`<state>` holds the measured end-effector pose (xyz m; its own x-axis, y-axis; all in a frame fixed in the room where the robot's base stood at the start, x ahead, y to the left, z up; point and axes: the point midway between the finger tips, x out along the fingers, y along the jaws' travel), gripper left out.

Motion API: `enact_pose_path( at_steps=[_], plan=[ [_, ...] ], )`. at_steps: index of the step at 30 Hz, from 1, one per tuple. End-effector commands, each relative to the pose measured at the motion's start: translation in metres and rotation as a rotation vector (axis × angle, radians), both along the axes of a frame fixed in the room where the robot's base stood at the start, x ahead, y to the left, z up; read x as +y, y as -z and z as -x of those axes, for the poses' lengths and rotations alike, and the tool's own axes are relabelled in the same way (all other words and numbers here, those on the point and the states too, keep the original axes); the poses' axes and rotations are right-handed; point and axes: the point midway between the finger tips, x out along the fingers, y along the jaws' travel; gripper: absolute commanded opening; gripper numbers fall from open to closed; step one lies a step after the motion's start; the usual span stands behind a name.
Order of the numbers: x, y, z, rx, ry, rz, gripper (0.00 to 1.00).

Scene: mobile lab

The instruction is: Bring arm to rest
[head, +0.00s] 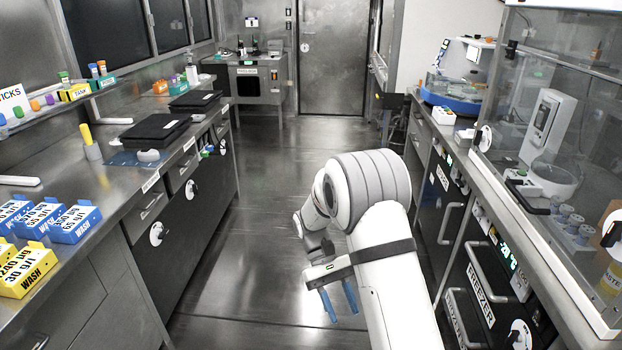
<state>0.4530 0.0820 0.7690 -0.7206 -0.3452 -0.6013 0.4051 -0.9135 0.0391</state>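My white arm rises from the bottom of the head view and bends at a large joint in the middle of the aisle. My gripper (339,302) hangs below that bend, pointing down over the bare floor (250,270). Its two blue fingers stand apart with a gap between them, and I see nothing held there. The gripper touches no bench or object. Part of the wrist is hidden behind the forearm.
The left bench (110,203) carries blue boxes (75,222), yellow boxes (25,270) and black laptop-like devices (155,130). On the right are a glass-fronted cabinet (560,120) and a freezer (480,285). The aisle is clear to the metal door (333,60).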

Motion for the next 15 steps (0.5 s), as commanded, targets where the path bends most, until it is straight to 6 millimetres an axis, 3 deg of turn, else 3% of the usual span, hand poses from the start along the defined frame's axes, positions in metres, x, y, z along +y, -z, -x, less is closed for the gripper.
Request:
enact_pose_path(
  at_steps=[1, 3, 15],
  plan=[
    [-0.006, -0.027, 0.004, -0.056, 0.018, -0.020, 0.40],
    [-0.013, -0.051, 0.009, -0.126, 0.042, -0.046, 0.40],
    [-0.050, -0.168, 0.061, -0.540, 0.176, -0.170, 0.40]
  ],
)
